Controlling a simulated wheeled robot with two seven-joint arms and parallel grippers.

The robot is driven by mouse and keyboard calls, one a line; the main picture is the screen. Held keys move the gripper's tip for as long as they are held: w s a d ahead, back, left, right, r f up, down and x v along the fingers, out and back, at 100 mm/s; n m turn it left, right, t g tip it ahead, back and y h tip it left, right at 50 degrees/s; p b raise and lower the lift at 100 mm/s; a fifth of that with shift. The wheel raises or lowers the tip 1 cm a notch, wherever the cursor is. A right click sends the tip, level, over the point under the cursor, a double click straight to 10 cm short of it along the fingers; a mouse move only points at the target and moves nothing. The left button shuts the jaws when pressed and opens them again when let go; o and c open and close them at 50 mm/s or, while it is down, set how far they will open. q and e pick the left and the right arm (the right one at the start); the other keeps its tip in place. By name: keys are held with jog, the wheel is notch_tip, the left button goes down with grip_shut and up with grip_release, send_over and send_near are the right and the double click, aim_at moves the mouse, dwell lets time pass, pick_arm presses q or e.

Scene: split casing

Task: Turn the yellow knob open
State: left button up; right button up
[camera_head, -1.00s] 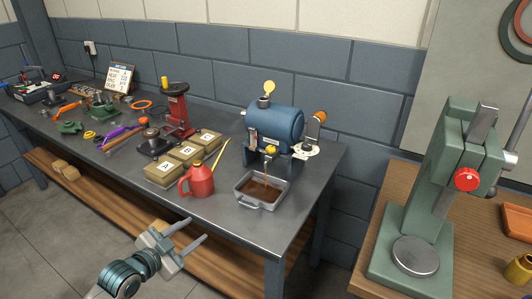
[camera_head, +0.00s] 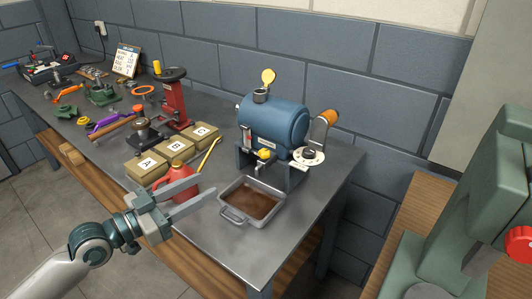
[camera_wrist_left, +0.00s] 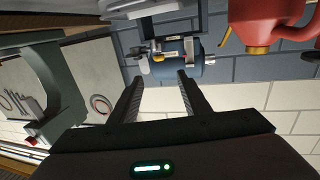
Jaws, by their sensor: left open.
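The yellow knob (camera_head: 264,154) sits low on the front of a blue drum-shaped machine (camera_head: 272,122). It is above a grey tray (camera_head: 233,189) holding brown material. My left gripper (camera_head: 204,187) is open and empty, in front of the red oil can and left of the tray, apart from the knob. In the left wrist view the blue drum (camera_wrist_left: 182,68) shows beyond and between the open fingers (camera_wrist_left: 155,88), with a small yellow part (camera_wrist_left: 158,58) on it. My right gripper is not in view.
The red can (camera_head: 180,182) with its yellow spout stands close behind my left gripper. Boxes marked with letters (camera_head: 175,150) stand behind it. A dial (camera_head: 309,155) and an orange-handled crank (camera_head: 328,118) are right of the drum. A green press (camera_head: 480,210) stands at right.

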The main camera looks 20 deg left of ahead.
pick_arm(q)
jog(key=shift+s+r, duration=0.1)
jog(key=shift+r, duration=0.1)
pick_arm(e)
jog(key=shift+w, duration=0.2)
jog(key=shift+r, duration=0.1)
pick_arm(q)
jog(key=p, duration=0.3)
send_near(260, 155)
jog(key=p+x, duration=0.2)
jog(key=x, duration=0.6)
jog(key=shift+w+d+f, duration=0.1)
jog(key=shift+w+d, duration=0.05)
jog(key=shift+w, duration=0.15)
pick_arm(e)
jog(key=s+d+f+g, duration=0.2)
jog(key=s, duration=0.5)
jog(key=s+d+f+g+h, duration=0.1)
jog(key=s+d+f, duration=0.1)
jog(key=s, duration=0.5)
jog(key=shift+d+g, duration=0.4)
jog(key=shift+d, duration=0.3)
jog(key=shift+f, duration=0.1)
